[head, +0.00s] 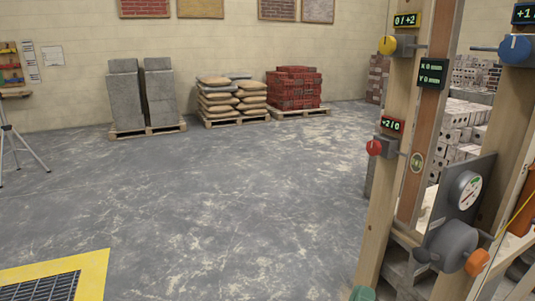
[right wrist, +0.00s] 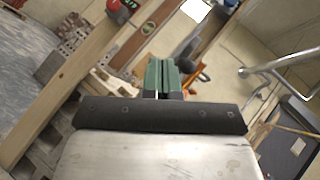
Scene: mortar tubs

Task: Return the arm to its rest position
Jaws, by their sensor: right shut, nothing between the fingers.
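My right gripper (right wrist: 162,76) shows in the right wrist view as two green fingers pressed together with nothing between them. In the head view only a small green part of it (head: 362,293) shows at the bottom edge, by the foot of a wooden post (head: 385,210). The rest of my right arm is out of the head view. My left gripper is in neither view.
Wooden posts at the right carry a yellow knob (head: 387,45), a red knob (head: 374,147), a blue knob (head: 515,49), and a gauge (head: 466,190) above a grey body with an orange knob (head: 477,262). Open floor (head: 220,200) lies left. Loaded pallets stand along the wall.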

